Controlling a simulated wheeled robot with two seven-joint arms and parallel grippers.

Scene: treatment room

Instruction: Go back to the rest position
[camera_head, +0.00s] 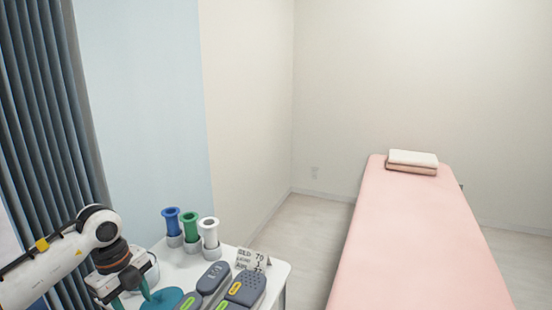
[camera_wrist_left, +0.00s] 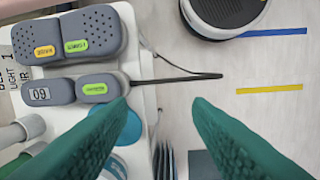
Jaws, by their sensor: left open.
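My left arm comes in from the left in the head view, and its left gripper (camera_head: 132,297) points down at the left edge of the white cart (camera_head: 279,272). In the left wrist view the two green fingers of the left gripper (camera_wrist_left: 161,108) stand wide apart with nothing between them. Cart edge and floor show beyond the gap. My right gripper is in neither view.
The cart bears grey handsets (camera_head: 243,289), blue (camera_head: 172,220), green (camera_head: 190,226) and white (camera_head: 209,232) tubes, a card (camera_head: 252,259) and a teal disc (camera_head: 162,300). A cable (camera_wrist_left: 185,78) hangs past its edge. A pink bed (camera_head: 410,240) stands right; floor between is clear.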

